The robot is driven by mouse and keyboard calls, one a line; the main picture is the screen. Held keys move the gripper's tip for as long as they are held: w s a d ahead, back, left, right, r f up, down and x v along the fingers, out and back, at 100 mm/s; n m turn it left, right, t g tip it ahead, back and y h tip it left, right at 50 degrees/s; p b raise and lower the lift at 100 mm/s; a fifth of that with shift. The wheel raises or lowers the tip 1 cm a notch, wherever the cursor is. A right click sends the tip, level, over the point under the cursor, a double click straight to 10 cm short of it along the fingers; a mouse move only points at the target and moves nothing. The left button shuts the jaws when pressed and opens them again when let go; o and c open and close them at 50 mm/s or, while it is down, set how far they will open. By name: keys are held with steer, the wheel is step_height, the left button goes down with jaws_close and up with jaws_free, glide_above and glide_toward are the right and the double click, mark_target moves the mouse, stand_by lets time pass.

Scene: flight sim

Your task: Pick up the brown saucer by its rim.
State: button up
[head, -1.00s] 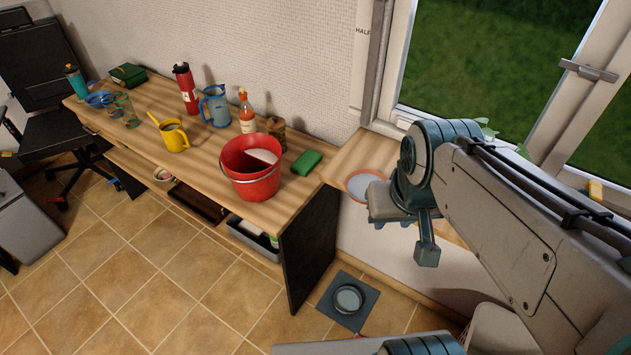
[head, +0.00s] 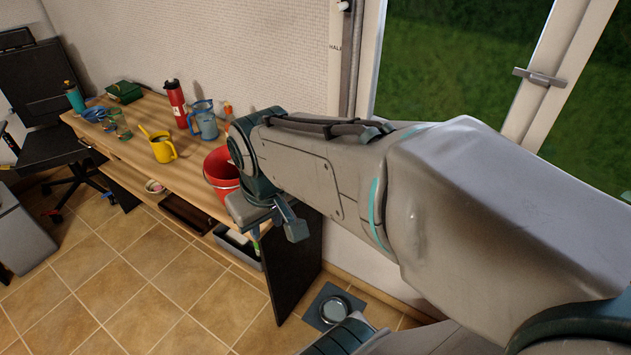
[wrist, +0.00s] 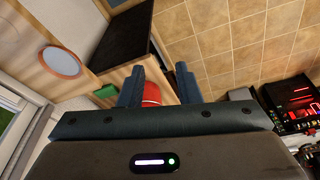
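A round dish with an orange-brown rim and a pale grey-blue centre, which looks like the brown saucer (wrist: 62,62), lies on a wooden surface at the left of the wrist view. In the head view now, my arm hides that spot. My gripper (wrist: 159,72) is open, its two fingers apart with nothing held between them. The saucer is well off to the left of the fingers in the wrist view. In the head view my wrist is in front of the desk's right end, and the fingertips are not clear.
A red bucket (head: 219,168) stands on the wooden desk (head: 180,180), partly behind my arm; it also shows beyond my fingers. A green block (wrist: 106,91) lies nearby. Open tiled floor lies in front.

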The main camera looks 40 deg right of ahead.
steer(key=w+d+f+n+g+h, duration=0.2)
steer(key=w+d+f+h, duration=0.15)
steer(key=w+d, duration=0.4)
steer(key=w+d+f+n+g+h, duration=0.2)
steer(key=w+d+f+n+g, duration=0.15)
steer(key=w+d, duration=0.4)
steer(key=d+p+x, duration=0.1)
steer(key=p+x, duration=0.1)
steer(key=x, duration=1.2)
steer(key=shift+m+t, duration=0.35)
steer(key=shift+s+d, duration=0.1)
steer(key=shift+s, duration=0.05)
jaws_close()
